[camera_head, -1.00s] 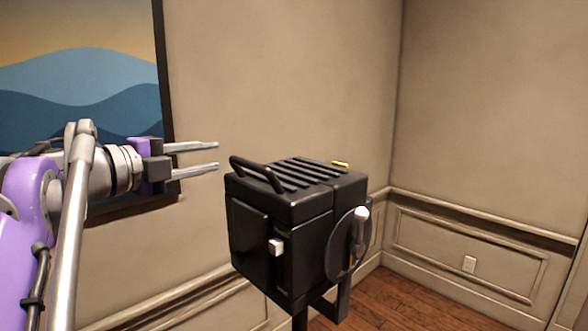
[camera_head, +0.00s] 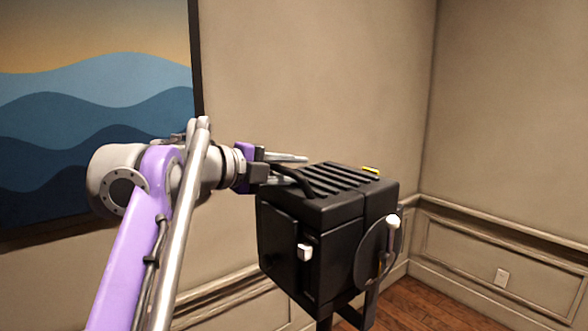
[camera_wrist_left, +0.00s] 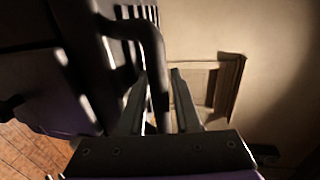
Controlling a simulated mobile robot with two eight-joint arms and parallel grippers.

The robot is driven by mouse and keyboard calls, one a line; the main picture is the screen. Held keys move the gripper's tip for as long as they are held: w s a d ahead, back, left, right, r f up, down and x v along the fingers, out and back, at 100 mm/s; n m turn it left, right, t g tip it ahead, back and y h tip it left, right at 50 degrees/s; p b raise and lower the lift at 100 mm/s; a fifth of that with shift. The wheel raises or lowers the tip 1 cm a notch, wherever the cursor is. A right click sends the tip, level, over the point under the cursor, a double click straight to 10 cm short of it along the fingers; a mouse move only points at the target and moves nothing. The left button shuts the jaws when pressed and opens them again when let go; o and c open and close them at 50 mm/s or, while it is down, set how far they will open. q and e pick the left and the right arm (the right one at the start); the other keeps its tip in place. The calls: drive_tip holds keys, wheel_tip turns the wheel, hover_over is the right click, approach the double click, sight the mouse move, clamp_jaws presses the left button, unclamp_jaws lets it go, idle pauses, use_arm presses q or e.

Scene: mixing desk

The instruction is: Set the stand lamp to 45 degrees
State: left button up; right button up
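The stand lamp is a black box-shaped housing (camera_head: 325,225) with a ribbed top, a round side disc with a pale-tipped knob (camera_head: 393,222), and a white knob (camera_head: 304,252) on the face toward me. Its black curved handle (camera_head: 297,180) rises from the top's left edge. My left gripper (camera_head: 292,168) is at this handle, pointing right. In the left wrist view, the handle (camera_wrist_left: 153,45) runs down between the two separated fingers (camera_wrist_left: 160,98). The fingers look open around it; I cannot tell whether either touches it. The right gripper is out of view.
A wall with a framed wave painting (camera_head: 95,120) is behind my left arm. A room corner and wood panelling (camera_head: 470,245) stand to the right. Wooden floor (camera_head: 420,305) shows at the lower right. The space right of the lamp looks clear.

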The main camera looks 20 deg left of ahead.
use_arm(q)
drive_tip(key=shift+d, duration=0.1)
clamp_jaws()
idle(1.4)
